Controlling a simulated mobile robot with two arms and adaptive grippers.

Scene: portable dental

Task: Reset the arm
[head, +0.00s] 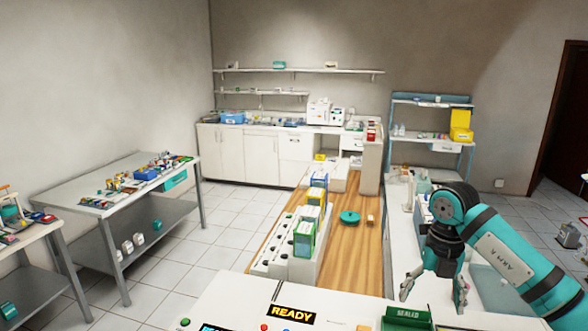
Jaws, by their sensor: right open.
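My right arm (505,257) comes in from the right, teal, grey and black, bent at a dark joint. Its gripper (434,291) points down with its two fingers spread apart. It is open with nothing visible between the fingers. It hangs near the right edge of the wooden worktop, above and behind the green "SEALED" box. My left gripper and left arm are not in view.
The wooden worktop (357,250) carries a teal disc (350,217) and upright boxes (304,238) at left. A white panel in front shows a "READY" sign (293,315) beside the green box (407,317). A grey table (107,207) stands left. Tiled floor between is clear.

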